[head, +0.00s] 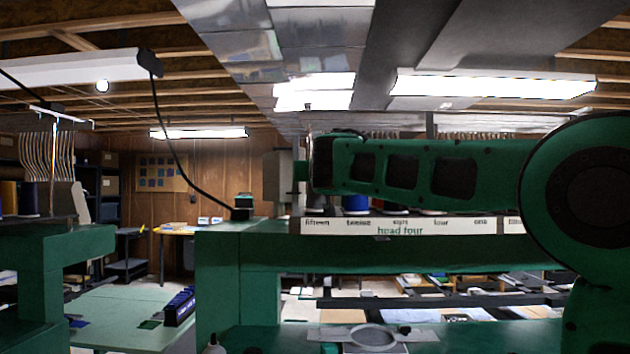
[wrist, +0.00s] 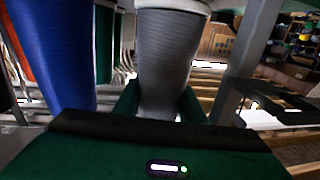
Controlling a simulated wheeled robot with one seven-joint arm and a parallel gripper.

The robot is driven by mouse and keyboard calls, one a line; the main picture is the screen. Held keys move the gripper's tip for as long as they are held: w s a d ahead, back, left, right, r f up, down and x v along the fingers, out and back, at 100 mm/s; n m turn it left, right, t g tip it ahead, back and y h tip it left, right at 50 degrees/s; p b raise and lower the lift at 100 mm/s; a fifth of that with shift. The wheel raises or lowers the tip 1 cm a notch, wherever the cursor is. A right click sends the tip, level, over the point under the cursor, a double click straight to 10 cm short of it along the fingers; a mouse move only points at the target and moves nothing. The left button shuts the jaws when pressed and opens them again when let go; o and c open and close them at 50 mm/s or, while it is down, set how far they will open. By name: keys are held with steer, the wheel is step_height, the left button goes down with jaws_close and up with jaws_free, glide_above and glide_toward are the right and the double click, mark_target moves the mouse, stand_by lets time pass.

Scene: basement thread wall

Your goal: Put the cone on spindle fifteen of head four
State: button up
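In the wrist view a grey thread cone (wrist: 168,62) stands between the two fingers of my gripper (wrist: 160,108). The fingers lie close against both sides of its narrow end, and its wide end with a pale rim is at the top of the picture. This view looks upside down, with ceiling joists at the bottom. In the head view the head four label strip (head: 400,229) runs along the green machine, with "fifteen" (head: 317,222) at its left end. My arm covers the area above the strip. The gripper, the cone and spindle fifteen cannot be made out there.
In the wrist view a blue cone (wrist: 62,50) stands close left of the grey one, with an orange cone (wrist: 20,35) and a green cone (wrist: 104,45) nearby. A grey post (wrist: 248,55) is to the right. Another machine (head: 40,255) stands left in the head view.

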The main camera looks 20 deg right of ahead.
steer(key=o, duration=1.3)
steer(key=shift+o, duration=0.2)
steer(key=shift+s+a, duration=0.1)
steer(key=s+a, duration=0.1)
steer(key=s, duration=0.9)
steer(key=shift+s+a, duration=0.15)
steer(key=shift+a, duration=0.2)
steer(key=shift+s+f, duration=0.1)
